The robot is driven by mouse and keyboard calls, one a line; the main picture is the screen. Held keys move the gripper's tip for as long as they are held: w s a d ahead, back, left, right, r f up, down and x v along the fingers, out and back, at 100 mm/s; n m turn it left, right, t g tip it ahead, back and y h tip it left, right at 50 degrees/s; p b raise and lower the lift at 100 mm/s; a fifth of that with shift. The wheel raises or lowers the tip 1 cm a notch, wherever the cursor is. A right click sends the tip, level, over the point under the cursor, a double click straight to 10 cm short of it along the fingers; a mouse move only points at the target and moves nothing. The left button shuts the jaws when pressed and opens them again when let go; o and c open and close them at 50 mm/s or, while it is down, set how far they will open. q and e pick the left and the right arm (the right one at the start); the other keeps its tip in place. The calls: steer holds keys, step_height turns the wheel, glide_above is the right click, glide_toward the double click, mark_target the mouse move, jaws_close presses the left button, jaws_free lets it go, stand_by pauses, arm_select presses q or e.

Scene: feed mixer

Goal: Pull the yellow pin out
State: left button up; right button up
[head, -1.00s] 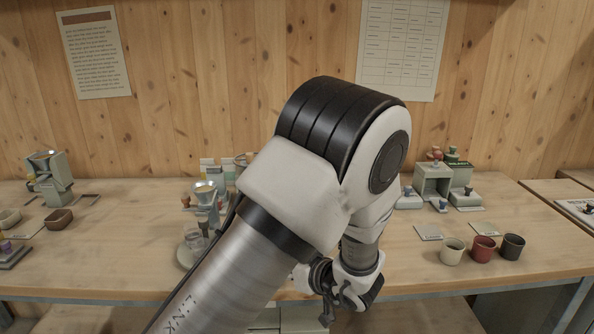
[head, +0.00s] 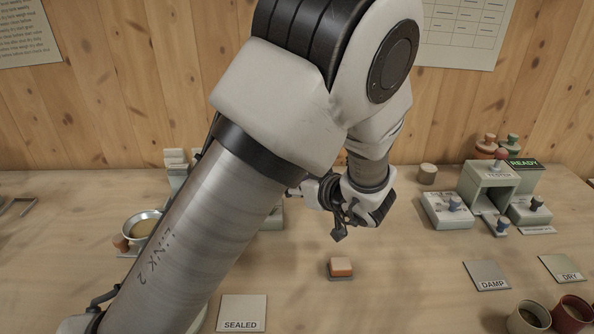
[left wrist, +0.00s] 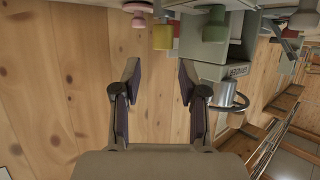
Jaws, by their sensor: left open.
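My left gripper (head: 340,232) hangs over the middle of the table in the head view, pointing down and seen partly from behind. In the left wrist view its two fingers (left wrist: 159,78) are spread apart with nothing between them. A small yellow piece (left wrist: 163,37) shows just above the gap between the fingertips in that view, apart from them; it may be the yellow pin, but its shape is unclear. A green block (left wrist: 204,42) is right beside it. I cannot make out a yellow pin in the head view, where my left arm covers much of the scene. My right gripper is out of view.
An orange-topped block (head: 341,267) and a SEALED card (head: 242,313) lie on the table. A grey-green stand (head: 489,180) with a red knob is at the right. DAMP (head: 487,275) and DRY (head: 562,268) plates and cups (head: 528,318) lie front right. A metal bowl (head: 143,226) is at left.

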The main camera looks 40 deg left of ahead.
arm_select(q)
steer(key=x, duration=0.7)
steer(key=shift+s+a+f+b, duration=0.1)
steer(key=shift+a+b, duration=0.05)
steer(key=shift+b, duration=0.15)
steer(key=shift+s, duration=0.1)
steer(key=shift+r, duration=0.2)
jaws_close()
